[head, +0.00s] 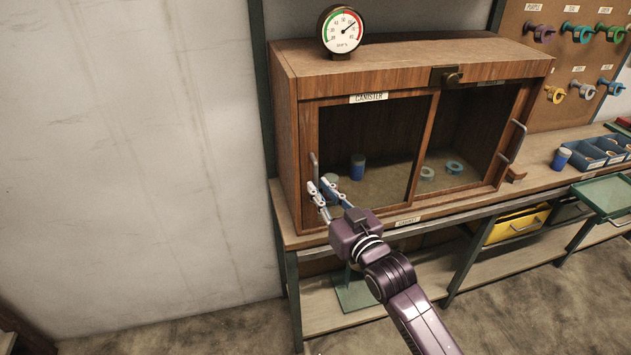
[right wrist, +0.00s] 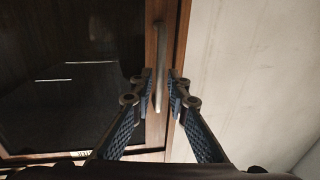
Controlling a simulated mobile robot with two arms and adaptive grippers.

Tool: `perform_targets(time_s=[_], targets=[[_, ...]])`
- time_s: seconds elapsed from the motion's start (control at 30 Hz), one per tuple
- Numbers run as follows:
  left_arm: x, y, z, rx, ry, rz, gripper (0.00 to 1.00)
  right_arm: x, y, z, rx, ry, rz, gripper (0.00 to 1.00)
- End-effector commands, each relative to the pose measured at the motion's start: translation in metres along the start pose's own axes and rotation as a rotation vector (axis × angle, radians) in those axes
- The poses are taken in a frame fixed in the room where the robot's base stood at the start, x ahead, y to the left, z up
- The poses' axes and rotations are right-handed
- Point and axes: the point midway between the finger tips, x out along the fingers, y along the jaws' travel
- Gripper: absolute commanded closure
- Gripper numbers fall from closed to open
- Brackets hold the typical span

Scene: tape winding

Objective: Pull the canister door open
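The wooden cabinet (head: 430,75) stands on the bench, with a "CANISTER" label (head: 369,98) above its left door. My right gripper (head: 322,189) is at the handle's lower part. In the right wrist view the fingers of my right gripper (right wrist: 162,82) are apart, and the handle (right wrist: 158,60) runs between the fingertips, closer to the left one. I cannot tell whether they touch. My left gripper is not in view.
A dial gauge (head: 342,30) sits on the cabinet top. Blue and teal items, including a blue canister (head: 357,167), show inside the cabinet. A blue cup (head: 561,158) and blue bins (head: 592,152) stand on the bench to the right. Bare wall is left of the cabinet.

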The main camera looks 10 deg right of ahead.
Motion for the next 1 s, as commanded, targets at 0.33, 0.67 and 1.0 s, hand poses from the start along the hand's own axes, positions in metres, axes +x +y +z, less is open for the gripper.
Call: perform_targets(time_s=[0.33, 0.67, 1.0], targets=[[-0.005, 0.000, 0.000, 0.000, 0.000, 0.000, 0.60, 0.029, 0.000, 0.000, 0.000, 0.000, -0.001, 0.85], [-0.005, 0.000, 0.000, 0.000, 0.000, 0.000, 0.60, 0.029, 0.000, 0.001, 0.000, -0.001, 0.000, 0.94], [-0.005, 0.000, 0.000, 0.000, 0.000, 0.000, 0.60, 0.029, 0.000, 0.001, 0.000, -0.001, 0.000, 1.00]])
